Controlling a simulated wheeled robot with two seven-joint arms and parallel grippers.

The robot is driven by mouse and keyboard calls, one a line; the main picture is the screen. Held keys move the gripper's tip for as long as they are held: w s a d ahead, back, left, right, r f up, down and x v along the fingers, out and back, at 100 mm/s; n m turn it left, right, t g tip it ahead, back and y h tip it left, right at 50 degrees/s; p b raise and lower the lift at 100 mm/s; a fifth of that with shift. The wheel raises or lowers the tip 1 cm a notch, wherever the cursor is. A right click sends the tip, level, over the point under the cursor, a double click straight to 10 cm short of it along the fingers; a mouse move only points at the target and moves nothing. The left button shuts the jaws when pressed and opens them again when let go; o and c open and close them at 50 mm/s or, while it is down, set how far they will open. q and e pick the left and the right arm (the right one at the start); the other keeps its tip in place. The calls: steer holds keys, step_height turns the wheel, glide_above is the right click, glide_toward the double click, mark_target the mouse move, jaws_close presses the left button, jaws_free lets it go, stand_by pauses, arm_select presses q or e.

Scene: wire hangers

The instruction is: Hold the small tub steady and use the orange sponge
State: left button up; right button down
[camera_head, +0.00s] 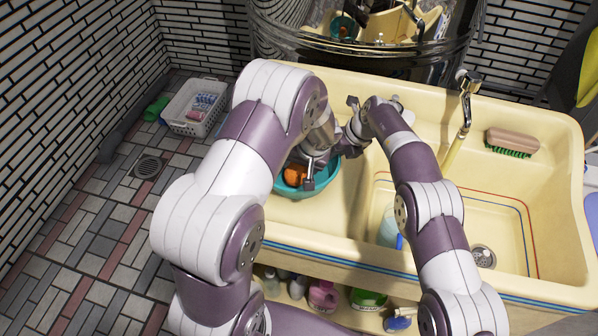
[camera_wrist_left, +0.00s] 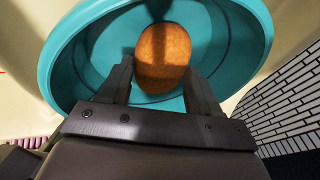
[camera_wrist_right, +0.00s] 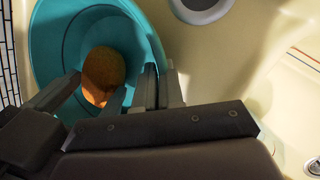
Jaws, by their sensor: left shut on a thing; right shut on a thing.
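The small teal tub (camera_head: 333,172) stands on the left part of the cream sink unit, largely hidden by my arms. It also shows in the left wrist view (camera_wrist_left: 248,35) and the right wrist view (camera_wrist_right: 50,45). The orange sponge (camera_head: 296,177) is inside the tub and shows as a rounded block in the left wrist view (camera_wrist_left: 163,55). My left gripper (camera_wrist_left: 160,82) reaches into the tub and is shut on the sponge, one finger on each side. My right gripper (camera_wrist_right: 160,80) is shut on the tub's rim, its fingers close together on the wall.
The cream sink (camera_head: 545,150) has a deep basin at right with a tap (camera_head: 466,100), a drain and a bottle (camera_head: 388,228). A brush (camera_head: 512,141) lies on its back ledge. A white basket (camera_head: 196,108) is on the tiled floor. Several bottles stand beneath the sink.

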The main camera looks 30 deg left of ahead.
arm_select(q)
steer(key=shift+s, duration=0.25)
arm_select(e)
steer(key=shift+w, duration=0.1)
steer(key=shift+d, duration=0.1)
arm_select(q)
step_height(320, 180, up, 12)
stand_by(0.6)
arm_select(e)
steer(key=c, duration=1.2)
jaws_free()
steer(key=shift+r, duration=0.1)
